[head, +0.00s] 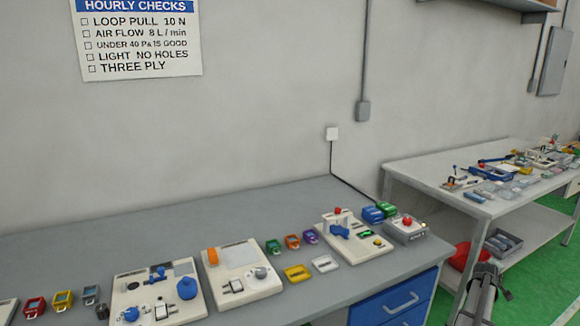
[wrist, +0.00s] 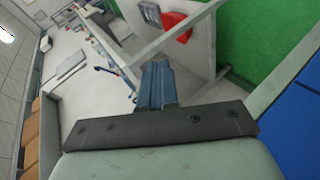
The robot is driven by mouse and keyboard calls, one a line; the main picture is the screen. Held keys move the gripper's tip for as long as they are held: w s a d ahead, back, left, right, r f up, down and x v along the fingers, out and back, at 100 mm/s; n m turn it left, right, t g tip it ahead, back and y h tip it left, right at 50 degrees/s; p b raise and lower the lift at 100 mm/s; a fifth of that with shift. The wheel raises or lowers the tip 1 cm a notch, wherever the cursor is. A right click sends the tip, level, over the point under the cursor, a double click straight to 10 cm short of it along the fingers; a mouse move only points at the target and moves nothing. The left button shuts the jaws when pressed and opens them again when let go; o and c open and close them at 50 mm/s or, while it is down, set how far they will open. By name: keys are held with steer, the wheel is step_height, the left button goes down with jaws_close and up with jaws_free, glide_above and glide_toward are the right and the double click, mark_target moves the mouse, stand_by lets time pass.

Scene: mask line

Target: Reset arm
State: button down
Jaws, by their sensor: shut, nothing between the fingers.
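My gripper (wrist: 157,72) shows in the wrist view, with its blue-grey fingers together and nothing held between them. Below the fingers is the dark mounting plate. In the head view, a grey part of my arm stands low at the right, in front of the gap between the two benches and apart from the bench tops. The fingertips cannot be made out clearly there.
The grey workbench (head: 120,232) carries several white test fixtures, small coloured devices and a grey box with a red button (head: 405,228). Blue drawers (head: 402,300) are beneath its right end. A second bench (head: 425,172) with parts stands right, over green floor (head: 535,262).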

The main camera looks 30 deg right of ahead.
steer(key=s+d+f+n+g+h, duration=0.25)
steer(key=s+f+n, duration=0.45)
steer(key=s+n, duration=0.35)
steer(key=w+a+f+y, duration=0.2)
steer(key=w+a+f, duration=0.55)
steer(key=a, duration=0.35)
steer(key=w+a+f+y, duration=0.2)
steer(key=w+a+f, duration=0.5)
steer(key=a+f, duration=0.3)
steer(key=w+a+f+m+y, duration=0.1)
steer(key=a+f+m, duration=0.15)
steer(key=a, duration=0.65)
steer(key=w+a+f+m+y, duration=0.1)
steer(key=a+f, duration=0.3)
steer(key=a, duration=0.5)
steer(key=w+a+f+m+y, duration=0.15)
steer(key=a+f, duration=0.25)
steer(key=a, duration=0.5)
steer(key=s+a+f+m+g+y, duration=0.15)
steer(key=s+a, duration=0.25)
steer(key=a, duration=0.8)
steer(key=s+a+f+m+g+y, duration=0.1)
steer(key=s+a+f+g+y, duration=0.2)
steer(key=a, duration=0.9)
steer(key=s+a+m+g+y, duration=0.2)
steer(key=s+a+m+g, duration=0.1)
steer(key=s+a, duration=1.3)
steer(key=shift+s+a+r, duration=0.3)
steer(key=shift+a+r, duration=0.1)
steer(key=shift+r, duration=0.05)
